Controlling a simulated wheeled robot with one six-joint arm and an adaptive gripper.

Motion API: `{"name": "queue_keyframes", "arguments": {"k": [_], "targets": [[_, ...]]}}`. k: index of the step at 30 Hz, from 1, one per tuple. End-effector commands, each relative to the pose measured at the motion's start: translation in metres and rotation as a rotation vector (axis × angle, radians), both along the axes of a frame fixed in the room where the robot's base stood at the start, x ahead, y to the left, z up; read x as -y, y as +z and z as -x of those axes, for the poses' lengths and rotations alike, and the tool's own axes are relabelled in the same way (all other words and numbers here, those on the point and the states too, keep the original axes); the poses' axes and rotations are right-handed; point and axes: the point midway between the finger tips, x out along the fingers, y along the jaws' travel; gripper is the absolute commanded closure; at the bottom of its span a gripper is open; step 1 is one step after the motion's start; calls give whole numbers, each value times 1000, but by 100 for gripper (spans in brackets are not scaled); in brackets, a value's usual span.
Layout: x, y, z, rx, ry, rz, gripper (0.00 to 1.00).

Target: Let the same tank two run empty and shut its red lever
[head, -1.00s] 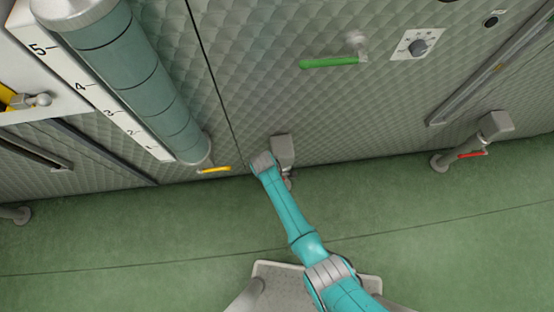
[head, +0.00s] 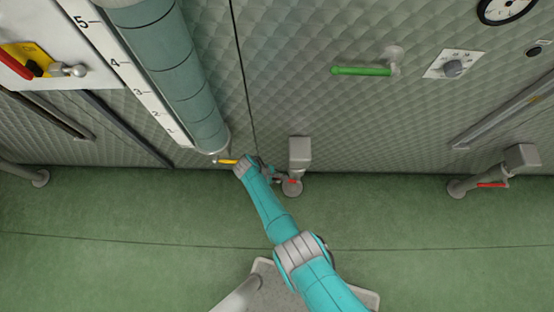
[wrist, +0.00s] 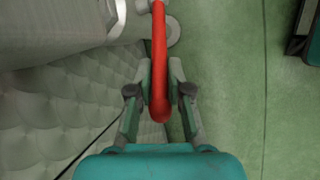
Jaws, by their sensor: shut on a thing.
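A red lever (wrist: 160,60) fills the middle of the wrist view, running lengthwise between the fingers of my gripper (wrist: 158,85). The fingers are shut on it near its free end. In the head view my gripper (head: 268,171) reaches low on the quilted tank wall (head: 300,95), beside a grey outlet valve (head: 299,155). Only a small part of that red lever (head: 292,181) shows there, at the outlet's foot. My arm hides part of the grip. No tank number is readable, and the liquid inside the tank cannot be seen.
A teal tube (head: 175,75) with a numbered scale (head: 125,75) stands at the left, with a yellow lever (head: 228,161) at its foot. A green lever (head: 362,70) sits higher up. Another outlet with a red lever (head: 492,185) is at the right. The green floor (head: 120,235) is open.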

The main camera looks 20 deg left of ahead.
Motion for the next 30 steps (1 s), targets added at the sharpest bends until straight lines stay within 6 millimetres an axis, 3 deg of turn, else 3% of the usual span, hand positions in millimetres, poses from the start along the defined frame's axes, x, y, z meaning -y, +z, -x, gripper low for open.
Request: {"name": "queue_keyframes", "arguments": {"k": [12, 13, 14, 25, 30], "targets": [[-2, -1, 1, 0, 2, -1, 100], [-2, -1, 1, 0, 2, -1, 80], [-2, -1, 1, 0, 1, -1, 74], [-2, 1, 1, 1, 1, 1, 74], [-6, 11, 3, 3, 1, 1, 74]]}}
